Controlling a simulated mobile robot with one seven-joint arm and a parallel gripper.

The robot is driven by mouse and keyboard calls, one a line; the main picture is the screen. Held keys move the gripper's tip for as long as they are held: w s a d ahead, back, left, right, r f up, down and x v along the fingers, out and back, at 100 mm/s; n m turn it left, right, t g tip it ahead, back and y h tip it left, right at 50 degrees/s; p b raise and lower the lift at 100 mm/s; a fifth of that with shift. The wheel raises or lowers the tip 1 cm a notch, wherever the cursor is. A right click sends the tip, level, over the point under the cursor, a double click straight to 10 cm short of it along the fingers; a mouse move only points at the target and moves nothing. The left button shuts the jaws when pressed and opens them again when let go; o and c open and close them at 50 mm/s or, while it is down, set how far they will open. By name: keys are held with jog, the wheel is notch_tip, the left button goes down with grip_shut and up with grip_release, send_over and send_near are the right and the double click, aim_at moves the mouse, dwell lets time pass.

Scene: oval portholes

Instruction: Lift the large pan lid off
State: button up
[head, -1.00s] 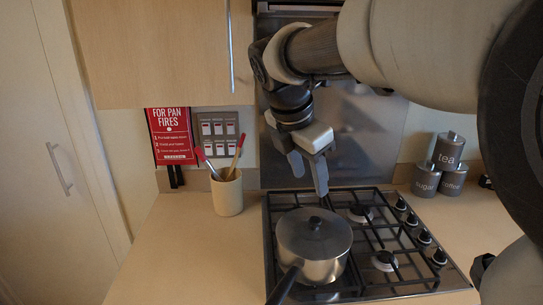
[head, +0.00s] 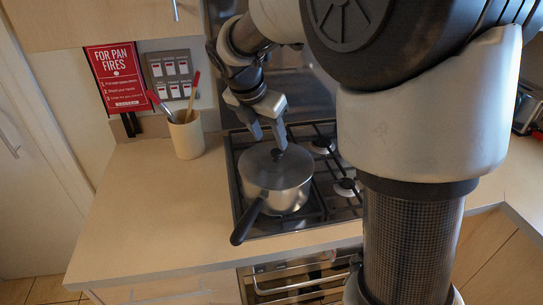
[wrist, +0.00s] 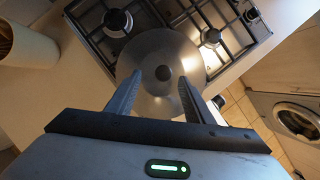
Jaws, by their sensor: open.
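A large steel pan (head: 284,199) stands on the gas hob with its black handle pointing to the lower left. Its grey lid (head: 262,171) sits on top, with a dark round knob at the centre. The knob (wrist: 163,73) also shows in the wrist view, between and beyond my fingertips. My gripper (head: 268,139) is open and empty. In the head view its fingertips are just above the lid, near the knob; whether they touch anything is hard to tell. In the wrist view (wrist: 156,82) the fingers straddle the line to the knob.
A utensil pot (head: 188,140) with red-handled tools stands on the worktop left of the hob (head: 318,205). A red pan-fire sign (head: 117,78) and a switch panel are on the wall behind. The worktop (head: 150,205) left of the pan is clear.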

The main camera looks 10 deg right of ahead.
aim_at(276, 151)
jog(key=x, duration=0.4)
jog(key=shift+s+d, duration=0.1)
jog(key=shift+s, duration=0.35)
jog(key=shift+w+d+f, duration=0.2)
jog(key=shift+w+f, duration=0.05)
jog(key=shift+f, duration=0.25)
grip_shut()
